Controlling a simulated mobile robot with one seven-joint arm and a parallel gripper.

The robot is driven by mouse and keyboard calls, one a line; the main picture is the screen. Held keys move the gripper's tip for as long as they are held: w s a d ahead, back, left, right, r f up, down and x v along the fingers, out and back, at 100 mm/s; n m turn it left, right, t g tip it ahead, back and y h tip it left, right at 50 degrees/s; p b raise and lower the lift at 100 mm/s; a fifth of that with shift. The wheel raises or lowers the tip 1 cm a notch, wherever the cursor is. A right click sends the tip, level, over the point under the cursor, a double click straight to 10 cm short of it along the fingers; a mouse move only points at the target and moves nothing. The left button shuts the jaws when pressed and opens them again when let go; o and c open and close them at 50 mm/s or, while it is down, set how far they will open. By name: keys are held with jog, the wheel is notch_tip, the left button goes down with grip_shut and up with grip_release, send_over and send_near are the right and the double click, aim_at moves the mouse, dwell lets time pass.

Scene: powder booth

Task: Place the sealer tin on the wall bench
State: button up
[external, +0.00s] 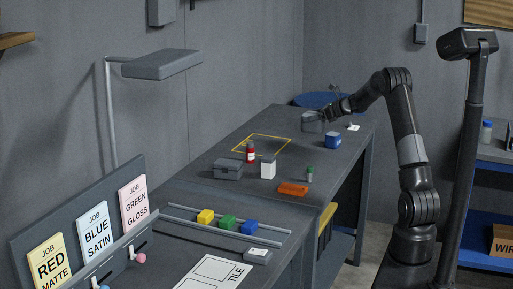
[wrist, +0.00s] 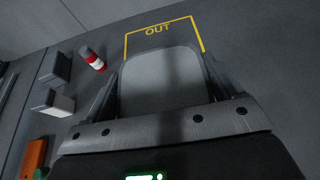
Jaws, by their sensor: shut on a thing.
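A plain grey tin (external: 312,122) with rounded corners is at the far end of the long grey bench (external: 345,150), which stands by the wall. In the wrist view the tin (wrist: 160,88) fills the space between the fingers. My gripper (external: 325,113) is shut on it, reaching in from the right. I cannot tell whether the tin touches the bench top. No label on it can be read. A yellow outline (external: 262,136) marked OUT (wrist: 158,30) lies beyond the tin in the wrist view.
A grey box (external: 228,169), red-banded bottle (external: 250,153), white box (external: 268,167), orange block (external: 293,188), green-capped vial (external: 309,174) and blue box (external: 333,141) stand on the bench. A small white item (external: 353,127) lies right of the tin. The outlined area is clear.

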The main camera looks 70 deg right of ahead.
jog(key=shift+s+d+r, duration=0.25)
jog(key=shift+s+r, duration=0.15)
jog(key=shift+s, duration=0.15)
jog(key=shift+s+d+r, duration=0.2)
jog(key=shift+s+r, duration=0.15)
jog(key=shift+s, duration=0.15)
jog(key=shift+w, duration=0.1)
jog(key=w+a+f, duration=0.1)
jog(key=w+f, duration=0.2)
jog(key=w+a+f, duration=0.2)
jog(key=w+f, duration=0.2)
jog(key=w+a+f, duration=0.1)
jog(key=w+f, duration=0.2)
jog(key=shift+w+a+f, duration=0.2)
jog(key=shift+w+a, duration=0.05)
jog(key=shift+w, duration=0.05)
jog(key=shift+s+f, duration=0.2)
jog(key=shift+c, duration=0.8)
jog(key=shift+v, duration=1.1)
